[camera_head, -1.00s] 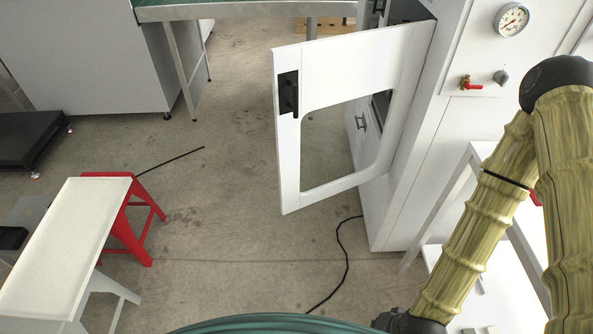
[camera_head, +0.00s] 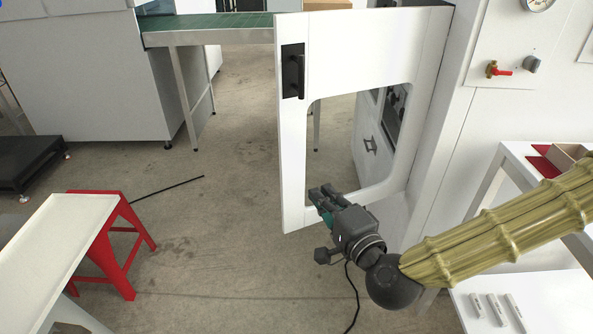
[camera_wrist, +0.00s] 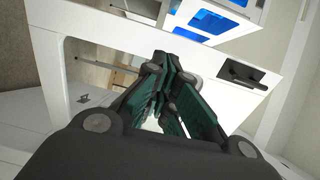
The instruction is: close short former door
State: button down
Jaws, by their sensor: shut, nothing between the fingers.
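The short former door (camera_head: 365,50) is a white panel with a large window opening and a black handle (camera_head: 293,71) at its upper left. It stands swung open, out from the white machine body on its right. My gripper (camera_head: 318,193) is shut and empty, in front of the door's lower frame near the window's lower left corner. In the wrist view the door frame (camera_wrist: 215,68) spans behind my closed fingers (camera_wrist: 172,75), with the handle (camera_wrist: 248,76) to their right. I cannot tell whether the fingers touch the door.
A green conveyor (camera_head: 210,28) stands behind the door. A red stool (camera_head: 118,262) and a white table (camera_head: 55,240) are at left. A white shelf (camera_head: 510,300) and a red valve (camera_head: 498,71) are at right.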

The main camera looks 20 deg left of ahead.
send_near(291, 150)
jog(key=x, duration=0.6)
jog(key=shift+w+a+f+p, duration=0.15)
jog(key=shift+w+a+p, duration=0.1)
jog(key=shift+w+p, duration=0.05)
jog(key=shift+w, duration=0.1)
jog(key=shift+w+a, duration=0.1)
